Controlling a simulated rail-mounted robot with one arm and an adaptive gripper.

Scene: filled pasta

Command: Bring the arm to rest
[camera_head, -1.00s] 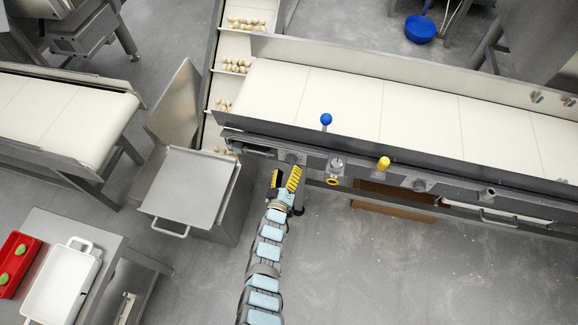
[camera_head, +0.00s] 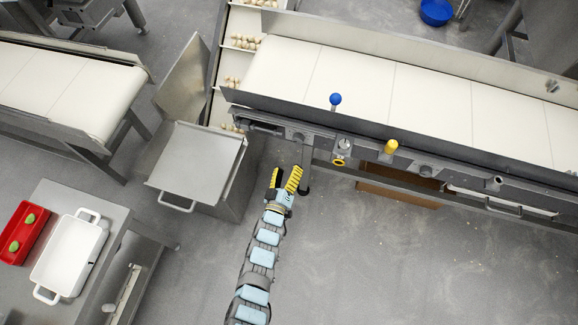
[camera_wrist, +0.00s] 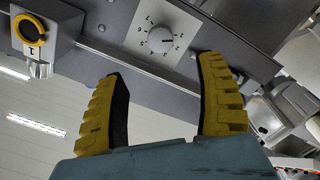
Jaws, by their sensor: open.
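My gripper (camera_head: 283,179) is open and empty in the head view, at the end of my blue-padded arm. It is in front of the conveyor's near side, to the right of the metal bin. In the wrist view my gripper's yellow fingers (camera_wrist: 162,105) are spread apart with nothing between them. Beyond them is a grey panel with a round dial (camera_wrist: 160,39) and a yellow-ringed part (camera_wrist: 29,30). The fingers appear apart from the panel.
A long white conveyor (camera_head: 420,95) carries a blue-knobbed lever (camera_head: 335,99) and a yellow knob (camera_head: 391,146). A metal bin with a flat lid (camera_head: 196,163) stands left. A side table holds a red tray (camera_head: 38,214) and a white dish (camera_head: 68,255). Floor at lower right is clear.

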